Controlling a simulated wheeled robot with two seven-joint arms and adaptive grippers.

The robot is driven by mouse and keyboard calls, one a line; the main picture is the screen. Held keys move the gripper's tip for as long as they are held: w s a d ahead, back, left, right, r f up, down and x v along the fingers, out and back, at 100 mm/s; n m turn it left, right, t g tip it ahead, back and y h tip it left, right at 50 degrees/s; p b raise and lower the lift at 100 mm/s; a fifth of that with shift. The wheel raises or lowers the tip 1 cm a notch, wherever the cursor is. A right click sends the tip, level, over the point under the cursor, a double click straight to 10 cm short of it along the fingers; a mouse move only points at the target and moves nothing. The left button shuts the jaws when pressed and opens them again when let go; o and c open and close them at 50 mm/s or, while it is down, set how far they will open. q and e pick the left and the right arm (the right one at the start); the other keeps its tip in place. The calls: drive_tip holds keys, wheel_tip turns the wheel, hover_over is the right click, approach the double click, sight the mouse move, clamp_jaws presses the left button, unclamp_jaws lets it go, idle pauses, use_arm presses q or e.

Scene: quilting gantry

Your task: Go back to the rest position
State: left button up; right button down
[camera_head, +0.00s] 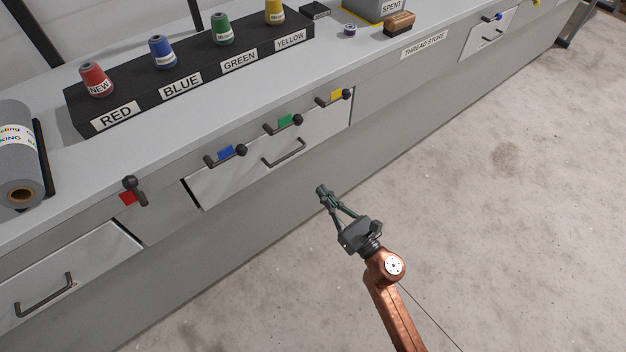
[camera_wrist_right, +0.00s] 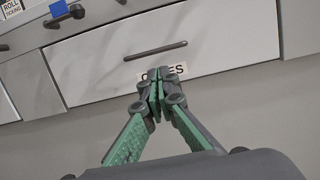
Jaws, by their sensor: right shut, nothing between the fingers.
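My right gripper (camera_head: 323,191) is shut and empty. It hangs over the floor in front of the grey cabinet, apart from the drawer fronts. In the right wrist view its closed fingertips (camera_wrist_right: 158,76) show in front of a drawer (camera_wrist_right: 95,65) with a bar handle, and they cover part of the drawer's label. My right arm (camera_head: 392,300) comes up from the bottom of the head view. My left gripper is not in view.
The cabinet front carries levers with red, blue (camera_head: 225,153), green and yellow tags, and drawer handles (camera_head: 284,152). Thread cones stand on a black rack (camera_head: 200,78). A grey roll (camera_head: 18,150) lies at the left. The concrete floor (camera_head: 500,200) at right is clear.

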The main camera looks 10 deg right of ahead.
drive_tip(key=shift+v, duration=0.75)
